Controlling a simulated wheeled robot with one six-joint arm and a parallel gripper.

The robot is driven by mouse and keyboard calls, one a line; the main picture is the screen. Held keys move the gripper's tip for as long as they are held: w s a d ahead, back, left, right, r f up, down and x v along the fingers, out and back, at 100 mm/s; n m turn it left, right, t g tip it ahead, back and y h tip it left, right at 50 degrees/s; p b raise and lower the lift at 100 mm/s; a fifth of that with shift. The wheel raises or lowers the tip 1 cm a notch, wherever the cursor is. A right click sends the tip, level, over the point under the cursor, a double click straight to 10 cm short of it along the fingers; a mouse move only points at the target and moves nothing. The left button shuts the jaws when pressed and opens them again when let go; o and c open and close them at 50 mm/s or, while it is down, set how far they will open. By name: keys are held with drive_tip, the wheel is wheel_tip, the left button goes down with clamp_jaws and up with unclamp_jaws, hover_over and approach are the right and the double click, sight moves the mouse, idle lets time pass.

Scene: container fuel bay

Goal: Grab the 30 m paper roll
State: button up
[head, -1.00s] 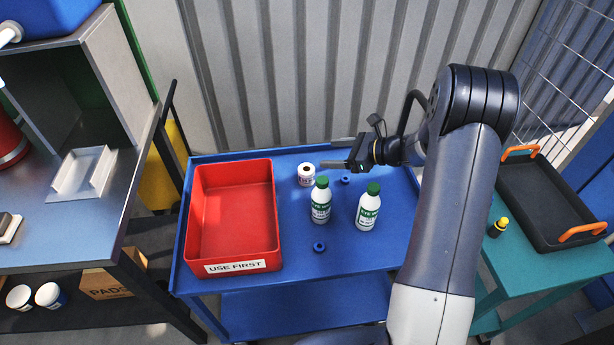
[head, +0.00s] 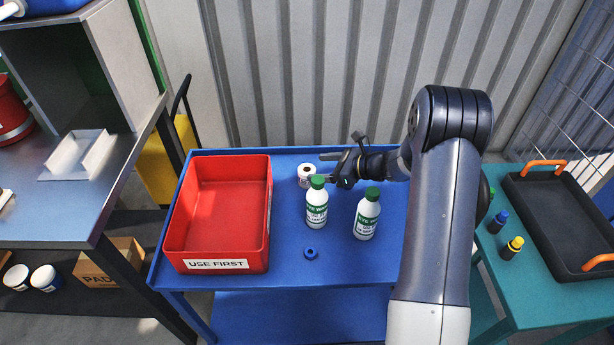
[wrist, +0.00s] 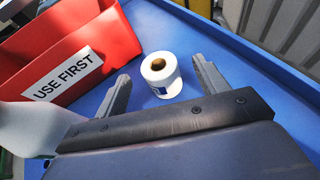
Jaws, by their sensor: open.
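The paper roll (head: 306,175) is white with a brown core and stands upright on the blue cart, right of the red bin. It also shows in the wrist view (wrist: 161,76), its printed length not readable. My gripper (head: 321,168) is open and empty, just right of the roll in the head view, pointing left. In the wrist view my gripper's two fingers (wrist: 161,70) are spread, one to each side of the roll in the picture. The roll appears beyond the jaws, and no contact shows.
Two white bottles with green caps (head: 317,205) (head: 367,215) stand close in front of my gripper. The red USE FIRST bin (head: 218,265) is left of the roll. A blue ring (head: 311,253) lies near the front. A corrugated wall (head: 300,80) rises behind the cart (head: 290,272).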

sight(303, 170)
drive_tip(key=shift+s+f+x, duration=0.1)
drive_tip(key=shift+f+x, duration=0.05)
drive_tip(key=shift+x, duration=1.2)
drive_tip(key=shift+s+f+x, duration=0.1)
drive_tip(key=shift+f+x, duration=0.05)
drive_tip(key=shift+x, duration=1.25)
drive_tip(key=shift+d, duration=0.1)
drive_tip(key=shift+c, duration=0.4)
drive_tip(key=c, duration=1)
